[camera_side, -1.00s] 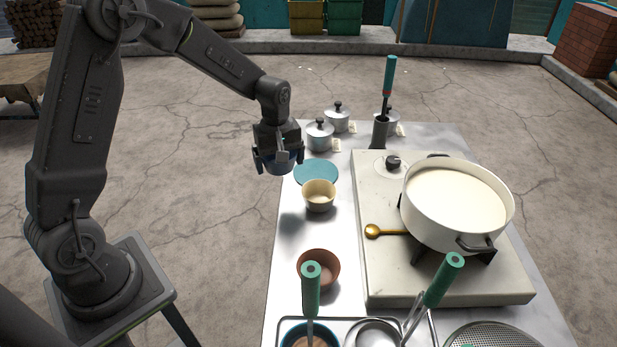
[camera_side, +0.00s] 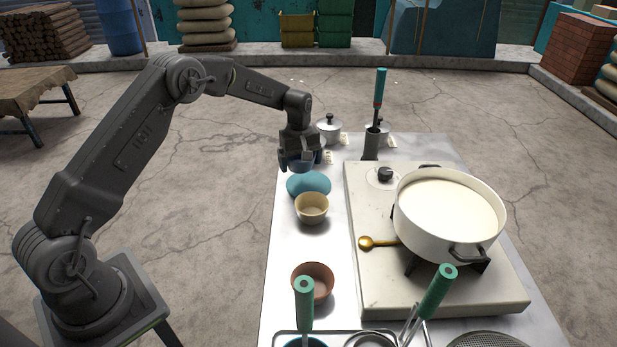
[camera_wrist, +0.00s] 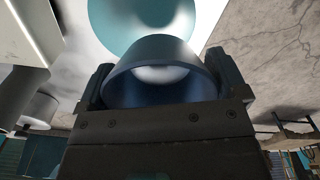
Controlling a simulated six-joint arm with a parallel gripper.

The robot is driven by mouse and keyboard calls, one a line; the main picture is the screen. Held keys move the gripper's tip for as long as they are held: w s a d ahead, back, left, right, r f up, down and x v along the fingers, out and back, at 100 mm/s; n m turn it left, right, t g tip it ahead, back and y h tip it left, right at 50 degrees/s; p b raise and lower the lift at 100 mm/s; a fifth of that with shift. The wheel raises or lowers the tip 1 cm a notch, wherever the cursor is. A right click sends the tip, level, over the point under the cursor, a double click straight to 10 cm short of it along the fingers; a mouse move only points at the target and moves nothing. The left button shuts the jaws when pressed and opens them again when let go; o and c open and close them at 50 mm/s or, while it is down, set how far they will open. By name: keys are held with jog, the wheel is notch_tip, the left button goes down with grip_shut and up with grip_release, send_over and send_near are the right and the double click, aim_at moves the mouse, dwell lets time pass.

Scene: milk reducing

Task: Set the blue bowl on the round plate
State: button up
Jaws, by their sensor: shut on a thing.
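My gripper (camera_side: 300,160) is shut on the blue bowl (camera_side: 299,166), which is mostly hidden by the fingers in the side view. In the wrist view the bowl (camera_wrist: 160,82) sits between the two fingers (camera_wrist: 162,90). The round plate (camera_side: 308,185) is flat and teal and lies on the metal table behind the cream bowl. The blue bowl is held just above the plate's far part in the side view. The plate also shows beyond the bowl in the wrist view (camera_wrist: 118,25). A gap between bowl and plate is hard to measure.
A cream bowl (camera_side: 312,209) stands just in front of the plate, and a brown bowl (camera_side: 312,280) nearer the camera. Lidded pots (camera_side: 329,130) stand behind.

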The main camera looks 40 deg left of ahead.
aim_at(309, 184)
jog(key=shift+w+d+f, duration=0.7)
jog(key=shift+d+f, duration=0.05)
jog(key=shift+d, duration=0.2)
jog(key=shift+f, duration=1.95)
jog(key=shift+f, duration=0.1)
jog(key=o, duration=0.7)
jog(key=shift+c, duration=0.2)
